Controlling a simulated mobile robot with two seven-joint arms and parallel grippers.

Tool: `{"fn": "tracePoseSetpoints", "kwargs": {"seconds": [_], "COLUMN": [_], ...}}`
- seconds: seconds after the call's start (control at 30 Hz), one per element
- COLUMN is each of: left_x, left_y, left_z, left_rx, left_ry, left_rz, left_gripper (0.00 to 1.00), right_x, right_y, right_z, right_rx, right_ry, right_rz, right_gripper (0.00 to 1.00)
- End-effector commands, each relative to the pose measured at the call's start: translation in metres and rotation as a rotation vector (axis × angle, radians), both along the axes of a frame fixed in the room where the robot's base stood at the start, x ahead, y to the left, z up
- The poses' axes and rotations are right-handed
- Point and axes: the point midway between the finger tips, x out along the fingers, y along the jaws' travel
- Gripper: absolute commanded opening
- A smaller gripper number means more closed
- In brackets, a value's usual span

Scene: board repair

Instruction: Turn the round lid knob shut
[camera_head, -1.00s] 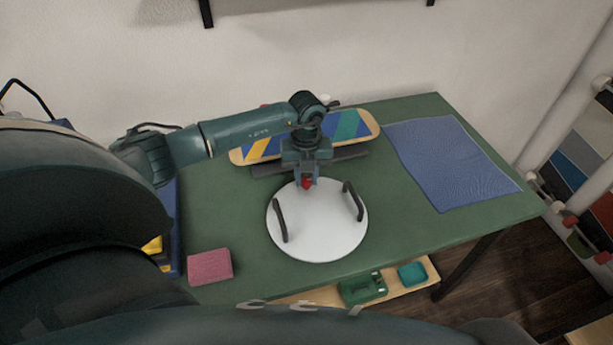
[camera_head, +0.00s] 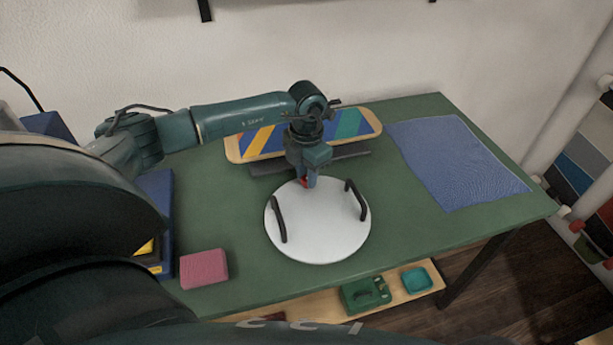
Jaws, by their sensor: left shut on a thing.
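A round white lid (camera_head: 322,235) with two black handles lies on the green table. A small red knob (camera_head: 304,182) shows near the lid's far edge, mostly hidden by my gripper. My left gripper (camera_head: 308,181) points down over the far edge of the lid and is shut on the red knob. Its arm reaches in from the left. My right gripper is not in view.
A skateboard deck with colored stripes (camera_head: 262,141) stands behind the lid. A blue cloth (camera_head: 455,165) lies at the right of the green table (camera_head: 225,225). A pink block (camera_head: 204,268) sits near the front left edge. Shelf trays (camera_head: 366,293) are below.

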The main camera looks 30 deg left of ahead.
Motion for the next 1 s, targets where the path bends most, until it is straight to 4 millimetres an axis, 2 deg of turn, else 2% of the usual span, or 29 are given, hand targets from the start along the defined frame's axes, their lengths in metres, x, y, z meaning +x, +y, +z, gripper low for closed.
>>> {"fn": "tracePoseSetpoints", "kwargs": {"seconds": [0.2,0.5,1.0], "left_x": [0.0012,0.0011,0.0009], "left_y": [0.0003,0.0003,-0.0001], "left_z": [-0.0004,0.0004,0.0014], "left_rx": [0.000,0.000,-0.001], "left_ry": [-0.005,-0.004,-0.004], "left_rz": [-0.179,-0.346,-0.416], "left_gripper": [0.01,0.01,0.01], "right_x": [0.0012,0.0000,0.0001], "right_y": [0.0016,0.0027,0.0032], "right_z": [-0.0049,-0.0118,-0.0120], "right_rx": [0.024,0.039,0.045], "right_ry": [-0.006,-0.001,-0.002], "right_rz": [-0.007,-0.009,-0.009], "right_gripper": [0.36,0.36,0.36]}}
